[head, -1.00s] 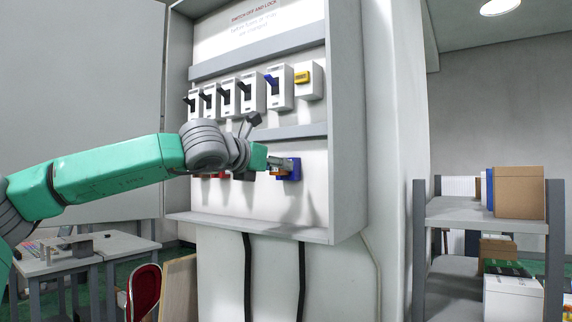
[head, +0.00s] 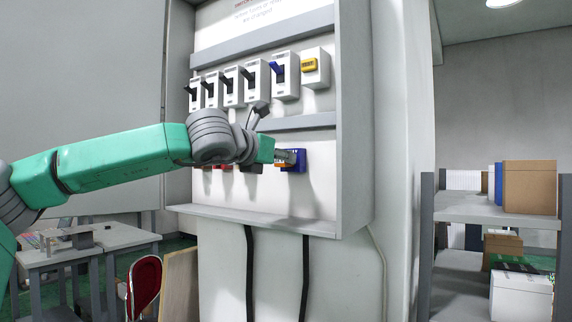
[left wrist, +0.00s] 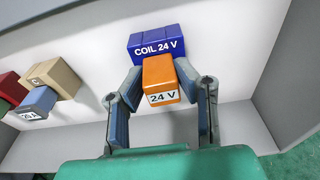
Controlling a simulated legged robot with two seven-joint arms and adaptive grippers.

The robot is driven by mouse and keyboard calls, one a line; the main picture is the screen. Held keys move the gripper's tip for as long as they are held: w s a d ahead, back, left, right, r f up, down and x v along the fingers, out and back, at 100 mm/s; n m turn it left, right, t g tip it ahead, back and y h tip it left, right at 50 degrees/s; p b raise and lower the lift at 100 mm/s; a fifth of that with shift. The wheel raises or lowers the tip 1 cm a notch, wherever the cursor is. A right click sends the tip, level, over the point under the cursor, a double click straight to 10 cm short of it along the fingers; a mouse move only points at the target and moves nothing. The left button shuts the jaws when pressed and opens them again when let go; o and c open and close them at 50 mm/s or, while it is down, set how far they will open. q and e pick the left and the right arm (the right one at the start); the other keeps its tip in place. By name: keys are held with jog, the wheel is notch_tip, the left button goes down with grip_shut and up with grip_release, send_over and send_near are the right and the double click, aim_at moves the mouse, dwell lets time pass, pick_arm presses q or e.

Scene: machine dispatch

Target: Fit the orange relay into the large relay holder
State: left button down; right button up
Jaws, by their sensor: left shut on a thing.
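The orange relay (left wrist: 160,75), marked 24 V, is between the two fingers of my left gripper (left wrist: 163,88), which is shut on it. Behind it in the left wrist view is the blue holder (left wrist: 150,42), marked COIL 24 V, the large relay holder by its look. The relay overlaps the holder's lower edge there, and I cannot tell whether they touch. In the head view the left gripper (head: 286,158) is right at the blue holder (head: 300,160) on the panel, hiding part of it and most of the relay. My right gripper is not in view.
A row of switches (head: 231,87) and a yellow-topped unit (head: 310,66) are above the holder. The cabinet has a side wall (head: 352,130) and bottom ledge (head: 250,217). A shelf (head: 480,218) stands right.

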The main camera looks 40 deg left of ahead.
pick_arm(q)
jog(key=shift+s+d+f, duration=0.1)
jog(key=shift+s+f, duration=0.1)
jog(key=shift+s, duration=0.05)
jog(key=shift+s+d+r+b, duration=0.15)
jog(key=shift+s+b, duration=0.3)
jog(key=shift+s, duration=1.6)
notch_tip(320, 180, up, 9)
jog(key=p, duration=0.4)
